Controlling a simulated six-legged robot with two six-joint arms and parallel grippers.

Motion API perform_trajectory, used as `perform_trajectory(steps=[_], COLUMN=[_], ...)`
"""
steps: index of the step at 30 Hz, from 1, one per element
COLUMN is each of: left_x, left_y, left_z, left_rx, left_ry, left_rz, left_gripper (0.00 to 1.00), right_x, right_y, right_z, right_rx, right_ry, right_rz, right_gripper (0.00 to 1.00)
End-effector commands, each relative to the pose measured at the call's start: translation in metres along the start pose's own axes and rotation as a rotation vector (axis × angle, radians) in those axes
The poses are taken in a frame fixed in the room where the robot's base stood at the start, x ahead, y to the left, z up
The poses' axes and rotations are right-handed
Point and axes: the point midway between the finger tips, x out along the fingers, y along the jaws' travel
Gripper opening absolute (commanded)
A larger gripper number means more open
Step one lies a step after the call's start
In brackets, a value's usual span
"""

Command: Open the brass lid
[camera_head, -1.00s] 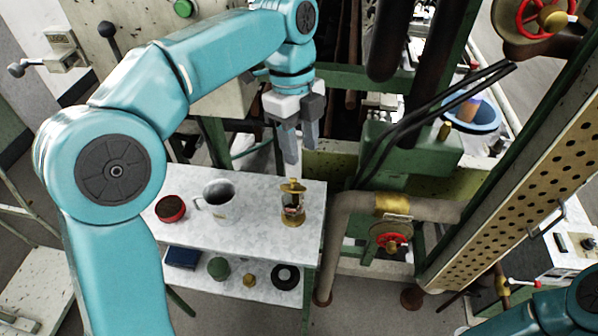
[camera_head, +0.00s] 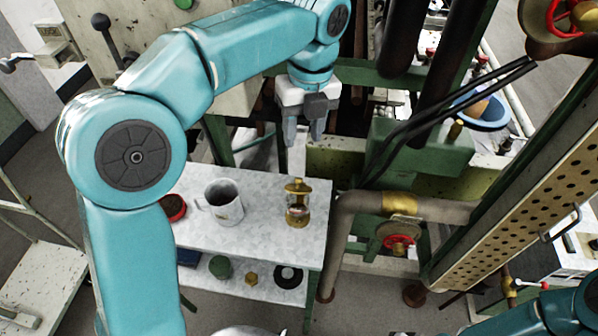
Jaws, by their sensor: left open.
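A small lantern-like vessel (camera_head: 298,214) with a brass base and a clear middle stands upright on the grey table top. Its brass lid (camera_head: 298,186) sits on top, with a small knob, and looks closed. My left gripper (camera_head: 303,138) points down, open and empty, above and behind the lid in the picture, apart from it. My right gripper is not in view; only a part of my right arm shows at the lower right.
A pale mug (camera_head: 224,209) and a red round tin (camera_head: 173,207), partly behind my left arm, stand on the table (camera_head: 262,236). A lower shelf holds several small items. A pipe with a red valve wheel (camera_head: 399,241) stands right of the table.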

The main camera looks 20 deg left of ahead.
Motion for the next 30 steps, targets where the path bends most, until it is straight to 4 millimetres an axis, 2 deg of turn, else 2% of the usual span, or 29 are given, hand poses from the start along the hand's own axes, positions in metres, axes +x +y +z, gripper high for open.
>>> perform_trajectory(steps=[1, 9, 15, 21, 28, 30], left_x=[0.015, 0.077, 0.108, 0.119, 0.119, 0.119], left_y=[0.001, 0.001, 0.000, -0.001, -0.001, -0.001], left_z=[-0.001, -0.001, 0.000, 0.001, 0.001, 0.001], left_rx=[0.000, -0.001, 0.000, 0.000, 0.000, 0.000], left_ry=[0.003, 0.004, 0.002, 0.001, 0.001, 0.001], left_rz=[0.003, 0.003, 0.002, -0.001, -0.001, -0.001], left_gripper=[0.44, 0.44, 0.44, 0.44, 0.44, 0.21], right_x=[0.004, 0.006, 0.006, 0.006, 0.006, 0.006], right_y=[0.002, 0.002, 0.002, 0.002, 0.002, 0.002], right_z=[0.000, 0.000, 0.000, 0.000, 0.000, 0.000], right_rx=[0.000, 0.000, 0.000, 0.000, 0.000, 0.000], right_ry=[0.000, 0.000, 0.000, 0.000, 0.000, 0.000], right_rz=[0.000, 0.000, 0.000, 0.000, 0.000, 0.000], right_gripper=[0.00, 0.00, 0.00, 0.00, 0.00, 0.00])
